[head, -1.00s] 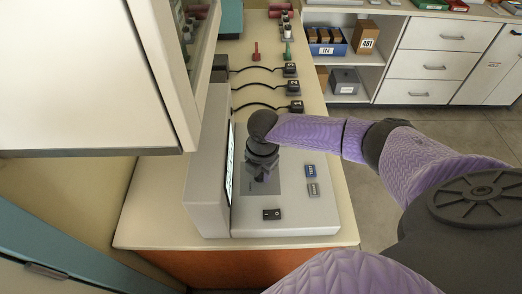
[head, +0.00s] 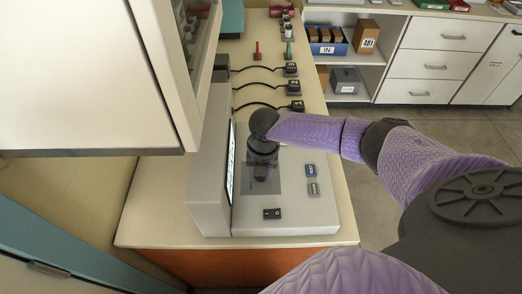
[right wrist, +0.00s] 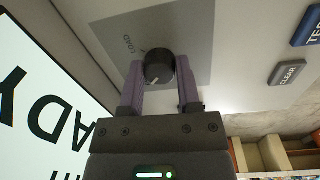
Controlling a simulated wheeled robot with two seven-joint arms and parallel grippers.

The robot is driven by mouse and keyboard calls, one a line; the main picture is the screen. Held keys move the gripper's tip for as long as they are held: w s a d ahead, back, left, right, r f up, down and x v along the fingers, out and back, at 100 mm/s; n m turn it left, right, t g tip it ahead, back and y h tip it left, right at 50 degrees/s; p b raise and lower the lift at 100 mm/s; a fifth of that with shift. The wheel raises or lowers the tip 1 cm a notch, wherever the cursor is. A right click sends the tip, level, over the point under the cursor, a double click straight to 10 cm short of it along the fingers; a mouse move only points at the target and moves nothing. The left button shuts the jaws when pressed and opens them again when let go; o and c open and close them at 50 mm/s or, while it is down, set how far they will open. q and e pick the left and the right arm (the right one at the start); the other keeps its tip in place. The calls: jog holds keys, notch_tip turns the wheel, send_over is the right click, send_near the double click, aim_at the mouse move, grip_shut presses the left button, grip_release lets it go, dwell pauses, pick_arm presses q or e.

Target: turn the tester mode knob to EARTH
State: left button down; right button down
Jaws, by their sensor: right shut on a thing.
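The tester (head: 285,225) is a grey benchtop unit with an upright screen (head: 231,165) and a sloped panel. Its mode knob (right wrist: 160,66) is round and black with a white pointer line, on a darker grey plate (right wrist: 197,35). A LOAD label is printed beside it; I see no EARTH label. My right gripper (right wrist: 160,72) is shut on the knob, one purple finger on each side. In the head view my right gripper (head: 261,178) points down at the panel and hides the knob. My left gripper is not in view.
TEST (head: 310,171) and CLEAR (head: 313,189) buttons and a black rocker switch (head: 272,214) sit near the gripper. Numbered black blocks (head: 292,86) with cables lie behind the tester. A white cabinet (head: 90,80) overhangs at the left.

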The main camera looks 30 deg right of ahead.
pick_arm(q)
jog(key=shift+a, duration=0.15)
pick_arm(e)
jog(key=c, duration=0.6)
grip_release()
jog(key=o, duration=0.3)
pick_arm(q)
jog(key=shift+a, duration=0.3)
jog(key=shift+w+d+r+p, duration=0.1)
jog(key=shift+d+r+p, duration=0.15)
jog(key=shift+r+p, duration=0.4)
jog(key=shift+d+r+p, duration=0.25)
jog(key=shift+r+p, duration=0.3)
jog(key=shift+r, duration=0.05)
pick_arm(e)
notch_tip(320, 180, up, 10)
jog(key=shift+s+d, duration=0.15)
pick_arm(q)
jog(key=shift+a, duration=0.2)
